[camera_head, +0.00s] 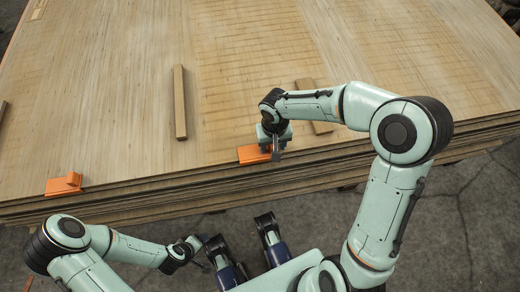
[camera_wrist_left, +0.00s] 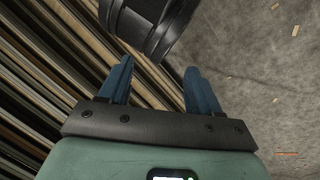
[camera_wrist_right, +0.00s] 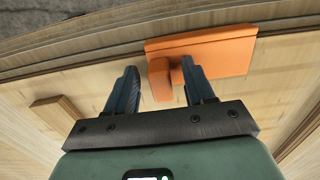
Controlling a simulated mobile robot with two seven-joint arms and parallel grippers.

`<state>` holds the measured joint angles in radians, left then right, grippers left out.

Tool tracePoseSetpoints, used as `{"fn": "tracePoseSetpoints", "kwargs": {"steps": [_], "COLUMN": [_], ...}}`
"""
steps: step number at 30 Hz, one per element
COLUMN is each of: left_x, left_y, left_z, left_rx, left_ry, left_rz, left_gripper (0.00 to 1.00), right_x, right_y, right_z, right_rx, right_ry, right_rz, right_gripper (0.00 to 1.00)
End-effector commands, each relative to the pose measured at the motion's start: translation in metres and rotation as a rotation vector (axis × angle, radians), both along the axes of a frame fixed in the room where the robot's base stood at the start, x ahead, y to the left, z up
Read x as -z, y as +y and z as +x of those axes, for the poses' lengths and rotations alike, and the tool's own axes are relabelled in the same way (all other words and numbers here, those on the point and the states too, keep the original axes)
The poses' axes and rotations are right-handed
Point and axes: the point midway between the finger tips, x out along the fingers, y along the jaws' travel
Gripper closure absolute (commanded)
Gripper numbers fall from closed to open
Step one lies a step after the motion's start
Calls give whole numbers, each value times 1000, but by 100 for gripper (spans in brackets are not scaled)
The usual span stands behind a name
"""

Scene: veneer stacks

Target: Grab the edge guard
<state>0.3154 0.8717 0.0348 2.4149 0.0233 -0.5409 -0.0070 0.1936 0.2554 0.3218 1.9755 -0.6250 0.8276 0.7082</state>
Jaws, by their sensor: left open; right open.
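An orange edge guard (camera_head: 252,154) sits on the front edge of the veneer stack (camera_head: 230,100), under my right gripper (camera_head: 276,150). In the right wrist view the same guard (camera_wrist_right: 215,50) has a raised orange tab between the fingertips of my right gripper (camera_wrist_right: 157,80). The right jaws are open, and I cannot tell whether a finger touches the tab. A second orange edge guard (camera_head: 65,184) sits on the stack's front edge at the left, with its tab upright. My left gripper (camera_wrist_left: 158,75) is open and empty, low in front of the stack.
Wooden strips lie on the stack: one left of the middle (camera_head: 180,103), one behind my right forearm (camera_head: 318,126), and one cut off at the left edge (camera_head: 2,110). The grey floor (camera_head: 450,215) is open at the right front.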

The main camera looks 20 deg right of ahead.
Motion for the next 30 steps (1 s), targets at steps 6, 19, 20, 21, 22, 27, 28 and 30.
{"fn": "tracePoseSetpoints", "kwargs": {"steps": [6, 19, 20, 21, 22, 27, 28, 30], "left_x": [-1, -3, -4, -5, -7, -21, -24, -31], "left_y": [0, -1, -2, -3, -4, -12, -13, -17], "left_z": [0, -2, -3, -5, -7, -23, -26, -34], "left_rx": [0, 3, 3, 6, 7, 26, 30, 39], "left_ry": [1, 5, 7, 12, 16, 59, 68, 91], "left_rz": [0, -3, -4, -6, -9, -30, -34, -45], "left_gripper": [37, 37, 37, 37, 37, 37, 37, 37], "right_x": [-2, -6, -9, -14, -19, -60, -69, -90], "right_y": [0, 0, 0, 0, 0, 0, 1, 1], "right_z": [0, 1, 1, 1, 1, 1, 1, 2], "right_rx": [0, 1, 1, 1, 1, 1, 1, 1], "right_ry": [-1, -3, -4, -5, -6, -9, -8, -10], "right_rz": [1, 0, 0, 1, 1, 0, 1, 1], "right_gripper": [76, 100, 100, 100, 100, 100, 100, 100]}}
